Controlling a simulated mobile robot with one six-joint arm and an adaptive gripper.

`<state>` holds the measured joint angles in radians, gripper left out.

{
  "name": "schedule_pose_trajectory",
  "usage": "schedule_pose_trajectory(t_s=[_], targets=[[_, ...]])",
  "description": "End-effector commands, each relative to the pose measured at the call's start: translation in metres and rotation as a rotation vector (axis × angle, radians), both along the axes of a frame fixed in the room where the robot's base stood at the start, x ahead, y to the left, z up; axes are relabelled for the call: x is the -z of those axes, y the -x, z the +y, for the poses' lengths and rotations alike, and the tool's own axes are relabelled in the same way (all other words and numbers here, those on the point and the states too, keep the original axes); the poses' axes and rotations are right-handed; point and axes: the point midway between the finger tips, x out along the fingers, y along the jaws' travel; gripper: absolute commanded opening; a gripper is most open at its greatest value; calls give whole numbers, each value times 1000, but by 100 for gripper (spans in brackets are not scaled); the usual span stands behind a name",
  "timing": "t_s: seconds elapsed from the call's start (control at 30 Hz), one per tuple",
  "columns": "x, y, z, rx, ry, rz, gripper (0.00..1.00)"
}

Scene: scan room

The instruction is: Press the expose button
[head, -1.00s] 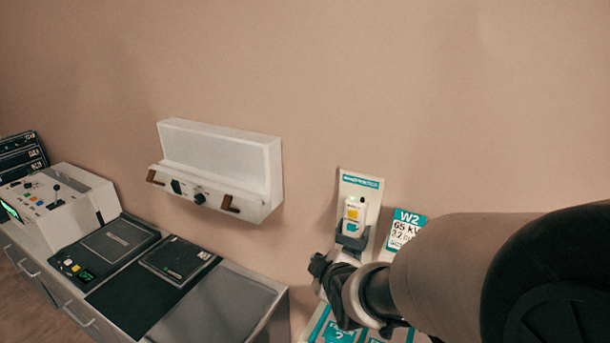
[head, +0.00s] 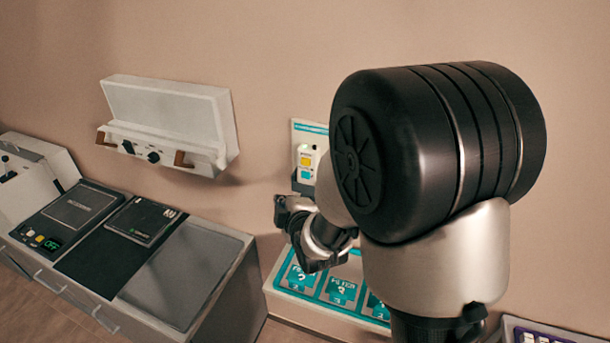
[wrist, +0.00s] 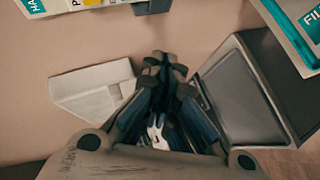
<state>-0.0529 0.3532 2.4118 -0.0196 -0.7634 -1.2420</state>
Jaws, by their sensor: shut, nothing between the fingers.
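A pale hand control (head: 313,152) with a yellow button (head: 306,161) and a teal button (head: 305,174) hangs in a dark holder on the wall in the head view. The labels are too small to read there, so I cannot tell which one is the expose button. My gripper (head: 287,213) is shut and empty, below and slightly left of the control and apart from it in the picture. In the wrist view the closed fingers (wrist: 165,62) show in the middle, and part of a yellow button (wrist: 90,3) is cut off at the top edge. My arm hides the area right of the control.
A white wall unit (head: 168,125) with brown handles is left of the control. A grey-topped cabinet (head: 187,277) with black panels stands lower left. A sloped panel with teal cards (head: 340,291) lies below my gripper. A purple-edged box (head: 540,333) is at lower right.

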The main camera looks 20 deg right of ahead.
Motion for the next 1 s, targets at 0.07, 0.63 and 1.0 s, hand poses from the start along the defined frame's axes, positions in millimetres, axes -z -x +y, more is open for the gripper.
schedule_pose_trajectory(t_s=[0.07,0.63,1.0], targets=[[-1,-9,-7,2,1,1,0],[1,-60,-44,0,-1,0,0],[0,-62,-45,0,0,1,0]])
